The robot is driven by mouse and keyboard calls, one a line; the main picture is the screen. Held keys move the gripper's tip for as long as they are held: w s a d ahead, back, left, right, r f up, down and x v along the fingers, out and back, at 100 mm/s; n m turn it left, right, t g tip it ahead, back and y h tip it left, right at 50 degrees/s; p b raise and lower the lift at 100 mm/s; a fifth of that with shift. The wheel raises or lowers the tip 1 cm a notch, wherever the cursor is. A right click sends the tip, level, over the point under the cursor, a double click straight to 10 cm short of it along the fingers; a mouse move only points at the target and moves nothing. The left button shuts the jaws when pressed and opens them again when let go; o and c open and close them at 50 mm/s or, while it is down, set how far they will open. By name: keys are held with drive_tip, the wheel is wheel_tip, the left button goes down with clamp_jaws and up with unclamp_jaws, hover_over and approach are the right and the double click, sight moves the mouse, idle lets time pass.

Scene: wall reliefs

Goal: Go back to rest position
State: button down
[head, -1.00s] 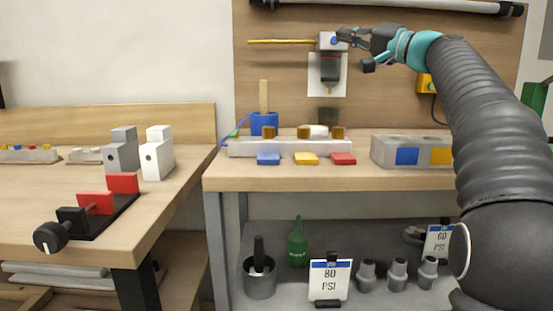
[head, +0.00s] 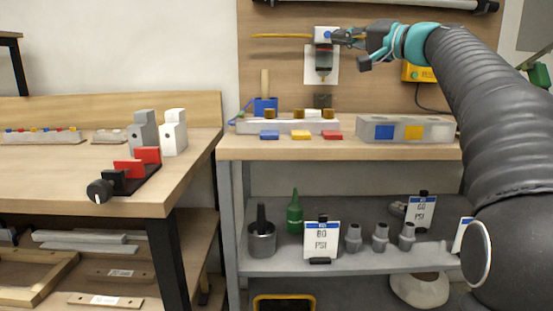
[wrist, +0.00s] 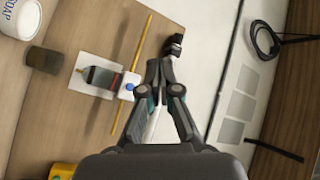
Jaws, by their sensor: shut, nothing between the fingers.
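My gripper (head: 341,40) is raised at the upper right in the head view, in front of the wooden back panel (head: 285,65). Its fingers are shut with nothing between them; the wrist view shows the fingertips (wrist: 161,70) close together. Beside the fingertips is a wall unit with a white top, a blue button (head: 327,35) and a dark clear bowl. A yellow hose (head: 280,36) runs left from it. In the wrist view the unit (wrist: 104,78) lies left of the fingers. I cannot tell whether the fingertips touch it.
The workbench (head: 350,150) carries a grey block with coloured squares (head: 400,130) and coloured tabs. A lower shelf holds a green bottle (head: 295,213), a dark cup (head: 262,238) and PSI signs (head: 322,240). A left table (head: 60,175) holds a red and black clamp.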

drive_tip(key=s+a+f+n+g+h+p, duration=0.1)
drive_tip(key=s+a+f+g+h, duration=0.3)
drive_tip(key=s+f, duration=1.05)
drive_tip(key=s+f+g+h+p, duration=0.1)
drive_tip(key=s+f+g+h, duration=0.3)
drive_tip(key=s+f, duration=1)
drive_tip(key=s+d+f+n+h, duration=0.1)
drive_tip(key=s+f, duration=0.3)
drive_tip(key=f, duration=0.4)
drive_tip(key=s+d+f+n+h+p, duration=0.1)
drive_tip(key=s+d+f+h, duration=0.3)
drive_tip(key=f, duration=0.4)
drive_tip(key=shift+s+f, duration=0.25)
drive_tip(key=shift+s, duration=0.1)
drive_tip(key=shift+a, duration=0.1)
